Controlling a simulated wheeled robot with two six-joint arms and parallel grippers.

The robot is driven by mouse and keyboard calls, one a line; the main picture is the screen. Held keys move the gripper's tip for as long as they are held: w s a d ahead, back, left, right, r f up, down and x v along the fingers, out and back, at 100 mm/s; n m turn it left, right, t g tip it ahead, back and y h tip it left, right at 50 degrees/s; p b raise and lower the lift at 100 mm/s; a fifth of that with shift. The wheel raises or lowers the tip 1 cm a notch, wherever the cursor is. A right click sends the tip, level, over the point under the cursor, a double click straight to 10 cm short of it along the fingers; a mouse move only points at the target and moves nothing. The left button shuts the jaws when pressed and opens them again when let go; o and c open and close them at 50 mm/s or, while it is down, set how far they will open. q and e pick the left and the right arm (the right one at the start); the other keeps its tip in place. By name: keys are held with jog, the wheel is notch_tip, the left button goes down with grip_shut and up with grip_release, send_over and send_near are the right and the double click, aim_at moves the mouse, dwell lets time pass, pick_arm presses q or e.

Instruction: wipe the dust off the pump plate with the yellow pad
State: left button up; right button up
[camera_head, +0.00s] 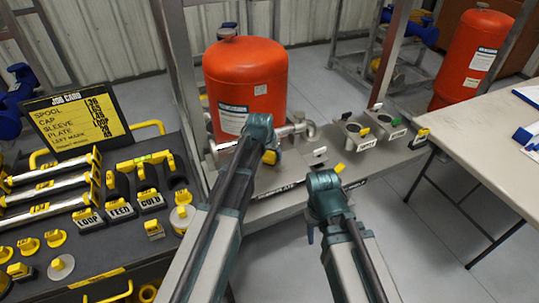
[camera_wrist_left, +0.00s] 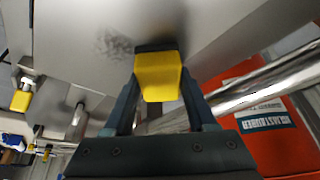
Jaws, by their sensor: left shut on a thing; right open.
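The yellow pad (camera_wrist_left: 158,77) with its dark edge is between the fingers of my left gripper (camera_wrist_left: 158,95), which is shut on it. I cannot tell if the pad touches the plate. My right gripper (camera_head: 323,183) is open at the skid's front edge, its fingers mostly hidden.
The red tank (camera_head: 246,80) and its pipework stand right behind the plate. Two labelled holders (camera_head: 357,132) are to the right on the skid. A dark bench with a job card (camera_head: 78,118) and several parts is at left, a white table (camera_head: 490,130) at right.

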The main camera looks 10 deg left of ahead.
aim_at(285, 178)
pick_arm(q)
jog(key=shift+s+d+f, duration=0.1)
jog(key=shift+s+d, duration=0.5)
jog(key=shift+s, duration=0.4)
jog(key=shift+s+d, duration=0.6)
jog(key=shift+s, duration=0.35)
jog(key=shift+s+d, duration=0.8)
jog(key=shift+s, duration=0.3)
jog(key=shift+s+d, duration=0.5)
jog(key=shift+s, duration=0.25)
jog(key=shift+s+d, duration=0.45)
jog(key=shift+s, duration=0.3)
jog(key=shift+r+p, duration=0.4)
jog(key=shift+r, duration=0.1)
notch_tip(285, 178, up, 5)
jog(key=p, duration=0.5)
jog(key=shift+w, duration=0.1)
